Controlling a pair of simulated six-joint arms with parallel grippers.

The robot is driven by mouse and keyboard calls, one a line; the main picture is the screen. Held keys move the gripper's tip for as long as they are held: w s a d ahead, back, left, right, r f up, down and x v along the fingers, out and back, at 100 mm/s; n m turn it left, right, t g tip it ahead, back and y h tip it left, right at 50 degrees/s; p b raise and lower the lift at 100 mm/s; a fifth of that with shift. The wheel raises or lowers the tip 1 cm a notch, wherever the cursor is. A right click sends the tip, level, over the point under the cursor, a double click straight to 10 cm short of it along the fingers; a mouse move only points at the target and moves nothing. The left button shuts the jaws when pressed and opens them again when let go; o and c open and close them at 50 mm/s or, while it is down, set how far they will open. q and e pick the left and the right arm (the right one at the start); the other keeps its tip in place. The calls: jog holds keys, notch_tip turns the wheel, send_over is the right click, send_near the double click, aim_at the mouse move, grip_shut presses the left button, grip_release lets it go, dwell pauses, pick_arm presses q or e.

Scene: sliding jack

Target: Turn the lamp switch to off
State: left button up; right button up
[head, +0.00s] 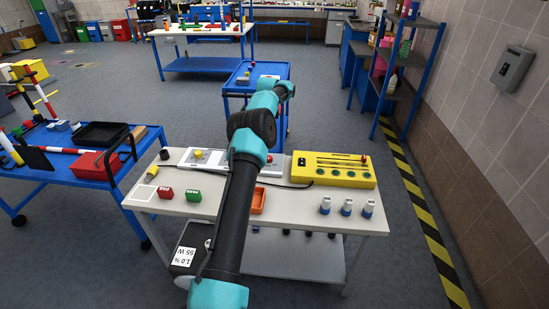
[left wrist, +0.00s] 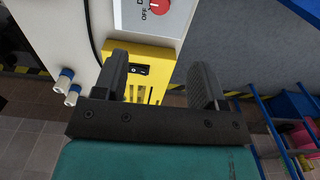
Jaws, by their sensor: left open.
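In the left wrist view, a grey box with a round red knob (left wrist: 159,5) shows at the top edge. The lettering "OFF" is beside the knob, and the box is partly cut off. Below it is the yellow panel (left wrist: 153,60) with a small black rocker switch (left wrist: 138,70). I cannot tell which control is the lamp switch. My left gripper (left wrist: 168,75) is open and empty, its fingers apart with the yellow panel seen between them. In the head view, the yellow panel (head: 333,178) lies on the bench right of my arm. My right gripper is not in view.
A blue cart (head: 60,163) stands left.

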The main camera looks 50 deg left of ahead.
aim_at(269, 159)
pick_arm(q)
notch_tip(269, 159, down, 17)
jog(key=shift+f, duration=0.2)
dwell(0.6)
jog(key=shift+d, duration=0.1)
jog(key=c, duration=0.9)
jog(key=shift+c, duration=0.2)
jog(key=shift+n, duration=0.5)
jog(key=n, duration=0.3)
jog(key=shift+n, duration=0.3)
jog(key=n, duration=0.4)
jog(key=shift+w, duration=0.1)
jog(key=shift+n, duration=0.3)
